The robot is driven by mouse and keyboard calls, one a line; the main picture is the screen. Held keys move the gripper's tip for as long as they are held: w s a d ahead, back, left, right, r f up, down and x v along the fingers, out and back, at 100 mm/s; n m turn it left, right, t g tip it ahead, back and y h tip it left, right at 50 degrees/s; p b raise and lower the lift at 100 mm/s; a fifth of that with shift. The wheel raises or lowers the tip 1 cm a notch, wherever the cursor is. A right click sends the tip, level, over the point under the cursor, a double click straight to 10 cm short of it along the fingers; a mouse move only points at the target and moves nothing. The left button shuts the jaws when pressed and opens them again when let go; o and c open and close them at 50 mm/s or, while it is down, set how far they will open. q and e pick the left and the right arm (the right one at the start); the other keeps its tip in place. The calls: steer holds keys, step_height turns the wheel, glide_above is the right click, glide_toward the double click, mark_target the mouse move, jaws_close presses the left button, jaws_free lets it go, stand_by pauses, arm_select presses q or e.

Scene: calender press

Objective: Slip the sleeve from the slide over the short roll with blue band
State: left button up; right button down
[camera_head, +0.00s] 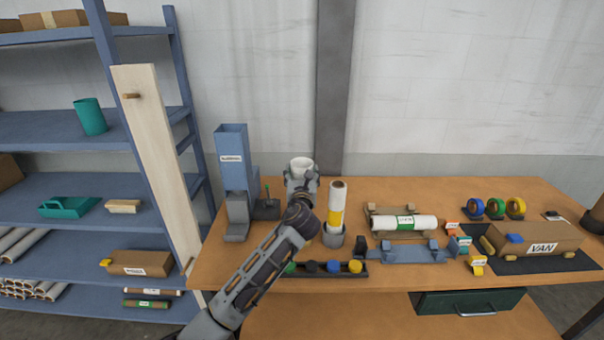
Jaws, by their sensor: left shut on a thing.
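My left gripper (301,180) is shut on a white, round, open-topped piece (301,163), which looks like the sleeve. It is held upright above the bench, right of the tall blue slide (231,160) with a white label. An upright white roll with a yellow band (337,205) stands in a grey cup just right of the gripper. A white roll with a green band (405,222) lies on a wooden cradle. I cannot make out a roll with a blue band. My right gripper is not in view.
A black tray of coloured caps (322,270) lies at the bench's front, partly behind my arm. A blue stand (410,252), tape rolls (497,208) and a "VAN" carton (535,238) fill the right side. Blue shelving (60,130) and a leaning board (155,150) are at left.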

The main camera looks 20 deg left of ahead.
arm_select(q)
steer(key=shift+f, duration=0.2)
stand_by(0.3)
steer(key=o, duration=1)
steer(key=shift+c, duration=0.2)
steer(key=v, duration=1.2)
stand_by(1.0)
